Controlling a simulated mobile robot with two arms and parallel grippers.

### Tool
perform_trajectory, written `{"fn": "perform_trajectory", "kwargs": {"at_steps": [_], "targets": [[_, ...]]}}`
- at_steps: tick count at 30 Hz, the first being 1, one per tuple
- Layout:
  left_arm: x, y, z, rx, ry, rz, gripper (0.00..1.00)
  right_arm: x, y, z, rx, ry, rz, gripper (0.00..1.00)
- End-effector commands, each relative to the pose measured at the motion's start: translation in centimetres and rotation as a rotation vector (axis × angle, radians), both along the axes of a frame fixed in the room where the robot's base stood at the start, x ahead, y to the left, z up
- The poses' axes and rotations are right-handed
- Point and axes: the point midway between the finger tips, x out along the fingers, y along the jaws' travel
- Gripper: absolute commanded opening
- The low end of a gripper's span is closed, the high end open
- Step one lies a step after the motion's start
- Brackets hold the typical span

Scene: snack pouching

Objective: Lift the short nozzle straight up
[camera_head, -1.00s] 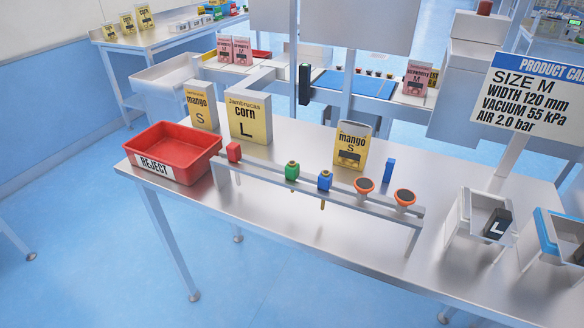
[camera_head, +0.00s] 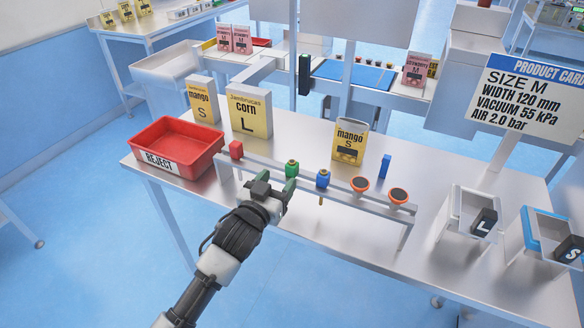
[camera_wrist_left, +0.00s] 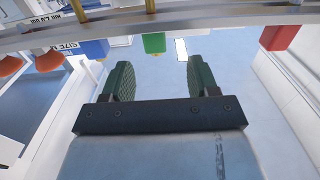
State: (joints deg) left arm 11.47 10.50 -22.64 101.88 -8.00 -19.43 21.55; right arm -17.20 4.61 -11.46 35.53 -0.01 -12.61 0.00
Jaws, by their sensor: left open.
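A rail rack (camera_head: 335,185) on the steel table carries a green nozzle (camera_head: 291,168) and a blue nozzle (camera_head: 323,178). My left gripper (camera_head: 277,180) is open and empty, just in front of the rail at the green nozzle. In the left wrist view, where the rack appears inverted, the green nozzle (camera_wrist_left: 154,43) lies beyond and between the open fingertips (camera_wrist_left: 160,78), apart from them. The blue nozzle (camera_wrist_left: 96,49) is to its left. My right gripper is not in view.
A red block (camera_head: 236,149) and two orange cups (camera_head: 359,184) share the rack. A red reject bin (camera_head: 172,160) stands left. Mango and corn pouches (camera_head: 249,108) stand behind. Open bins labelled L (camera_head: 458,215) and S are at right. A product card reads size M.

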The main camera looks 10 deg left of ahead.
Motion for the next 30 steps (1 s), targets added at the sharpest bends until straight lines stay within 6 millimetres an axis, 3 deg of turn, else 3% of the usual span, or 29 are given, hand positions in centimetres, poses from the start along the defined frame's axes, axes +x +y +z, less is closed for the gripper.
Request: {"fn": "perform_trajectory", "kwargs": {"at_steps": [18, 26, 30], "targets": [[6.1, -2.6, -0.2, -0.001, 0.001, 0.000, 0.60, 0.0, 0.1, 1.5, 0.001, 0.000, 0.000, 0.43], [6.4, -2.7, -0.3, 0.000, 0.001, 0.000, 0.60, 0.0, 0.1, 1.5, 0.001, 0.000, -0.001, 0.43], [6.4, -2.7, -0.3, 0.000, 0.001, 0.000, 0.43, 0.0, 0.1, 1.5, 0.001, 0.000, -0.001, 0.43]]}}
